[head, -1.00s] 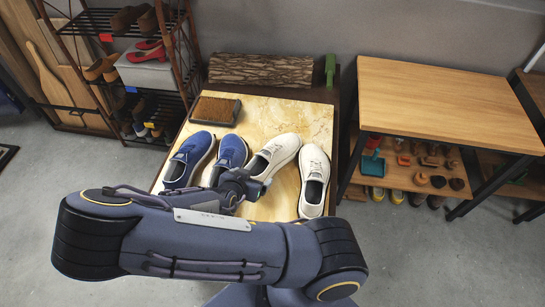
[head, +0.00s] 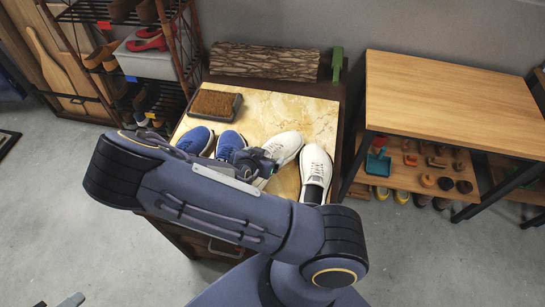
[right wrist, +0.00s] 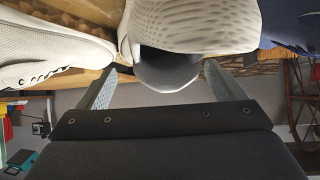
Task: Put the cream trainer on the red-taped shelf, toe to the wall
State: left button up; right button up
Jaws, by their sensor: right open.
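Two cream trainers stand side by side on a marble-patterned cabinet top (head: 270,110). The left one (head: 284,147) is partly hidden by my right gripper (head: 258,163); the right one (head: 316,165) is partly behind my arm. In the right wrist view my right gripper (right wrist: 157,85) is open, its two fingers either side of the heel of a cream trainer (right wrist: 190,25), which is not gripped. The other cream trainer (right wrist: 45,50) is at the left there. Red tape (head: 104,25) marks an upper shelf of the rack at the left. A small grey part at the lower left edge may be my left gripper (head: 72,300).
Blue trainers (head: 195,140) stand left of the cream ones, below a brush (head: 215,104). A log (head: 265,62) lies at the back. The red-taped shelf holds brown shoes; red shoes (head: 148,40) sit on a grey box. A wooden table (head: 450,100) stands right, its top bare.

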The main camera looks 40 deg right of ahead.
jog(key=shift+x, duration=1.45)
jog(key=shift+c, duration=0.4)
jog(key=shift+r, duration=0.1)
jog(key=c, duration=1.7)
jog(key=shift+o, duration=0.2)
jog(key=shift+r, duration=0.1)
